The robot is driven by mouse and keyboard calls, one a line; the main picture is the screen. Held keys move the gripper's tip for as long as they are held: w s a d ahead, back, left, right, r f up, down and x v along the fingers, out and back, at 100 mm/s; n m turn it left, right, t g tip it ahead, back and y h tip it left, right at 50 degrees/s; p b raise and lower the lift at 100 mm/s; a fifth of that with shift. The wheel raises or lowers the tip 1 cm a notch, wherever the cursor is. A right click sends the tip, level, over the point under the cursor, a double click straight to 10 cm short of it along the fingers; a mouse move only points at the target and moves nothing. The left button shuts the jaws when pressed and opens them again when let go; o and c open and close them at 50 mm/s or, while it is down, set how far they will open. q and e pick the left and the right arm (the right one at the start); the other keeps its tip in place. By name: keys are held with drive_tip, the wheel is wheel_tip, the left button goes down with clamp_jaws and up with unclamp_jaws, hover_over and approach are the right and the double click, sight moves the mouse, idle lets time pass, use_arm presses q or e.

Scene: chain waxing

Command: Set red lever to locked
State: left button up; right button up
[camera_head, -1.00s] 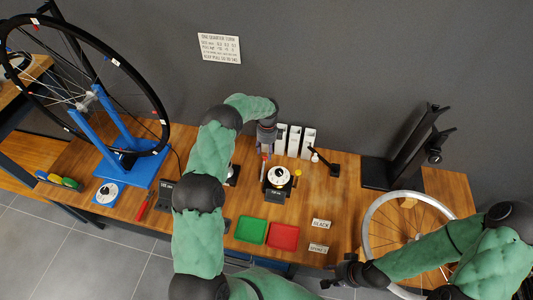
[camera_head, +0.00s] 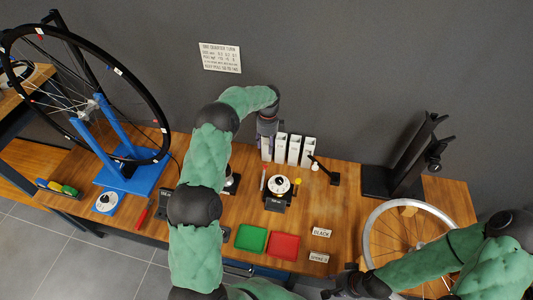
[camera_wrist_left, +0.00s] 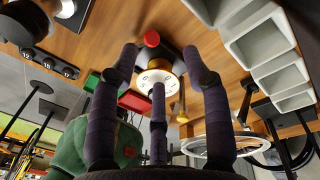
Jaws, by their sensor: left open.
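The red lever (camera_head: 263,182) stands upright at the left side of a small dark device with a white dial (camera_head: 281,184). In the left wrist view its round red knob (camera_wrist_left: 151,38) shows beyond the fingertips, near the dial (camera_wrist_left: 157,80). My left gripper (camera_head: 267,146) is behind the lever, toward the wall, and apart from it. In the left wrist view my left gripper (camera_wrist_left: 160,65) has its purple fingers spread and empty. I cannot tell which setting the lever is in. My right gripper (camera_head: 343,284) is at the front right edge, far from the lever; its fingers are unclear.
White upright bins (camera_head: 294,149) stand close to the right of my left gripper. A black-armed stand (camera_head: 325,170) is right of the device. Green (camera_head: 251,238) and red (camera_head: 283,246) trays lie in front. A wheel on a blue stand (camera_head: 135,177) fills the left.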

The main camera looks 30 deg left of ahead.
use_arm(q)
drive_tip(key=shift+w+r, duration=0.2)
drive_tip(key=shift+r, duration=1.1)
